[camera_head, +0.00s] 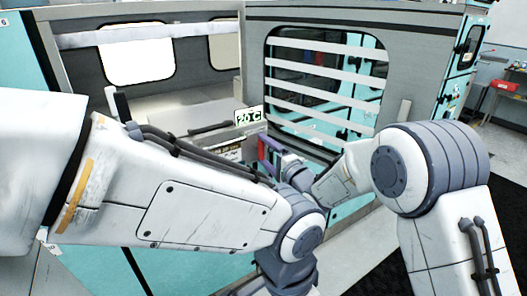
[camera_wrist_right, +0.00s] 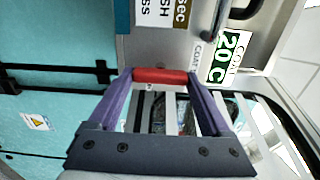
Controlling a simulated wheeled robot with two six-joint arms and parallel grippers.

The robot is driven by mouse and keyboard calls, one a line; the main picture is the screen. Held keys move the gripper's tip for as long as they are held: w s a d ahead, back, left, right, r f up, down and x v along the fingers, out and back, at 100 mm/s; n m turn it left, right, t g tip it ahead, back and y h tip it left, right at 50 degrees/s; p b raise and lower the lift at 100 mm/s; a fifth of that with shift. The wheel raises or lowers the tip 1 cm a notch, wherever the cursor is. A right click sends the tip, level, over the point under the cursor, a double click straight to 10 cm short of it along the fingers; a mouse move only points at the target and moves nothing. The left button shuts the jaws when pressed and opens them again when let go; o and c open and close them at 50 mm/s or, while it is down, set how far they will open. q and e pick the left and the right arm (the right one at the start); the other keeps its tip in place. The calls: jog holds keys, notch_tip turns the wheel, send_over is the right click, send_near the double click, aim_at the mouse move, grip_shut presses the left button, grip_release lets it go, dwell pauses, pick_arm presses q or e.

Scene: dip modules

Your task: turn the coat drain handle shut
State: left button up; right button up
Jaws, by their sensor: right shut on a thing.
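The coat drain handle (camera_wrist_right: 160,76) is a short red bar in the right wrist view, below a "COAT" label and a green "20 C" sign (camera_wrist_right: 230,56). My right gripper (camera_wrist_right: 162,79) has its two purple fingers at the two ends of the red bar and is shut on it.
A grey cabinet with a slatted window (camera_head: 325,85) stands just behind my right gripper. An open bay (camera_head: 165,105) lies to the left, with the "20 C" sign (camera_head: 249,117) at its right end. My left arm passes close to my right wrist.

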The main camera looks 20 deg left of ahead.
jog(key=o, duration=1.2)
jog(key=shift+w+d, duration=0.1)
jog(key=shift+d, duration=0.15)
jog(key=shift+c, duration=0.2)
jog(key=shift+a, duration=0.1)
jog(key=b+v, duration=0.3)
jog(key=v, duration=0.7)
jog(key=shift+d, duration=0.25)
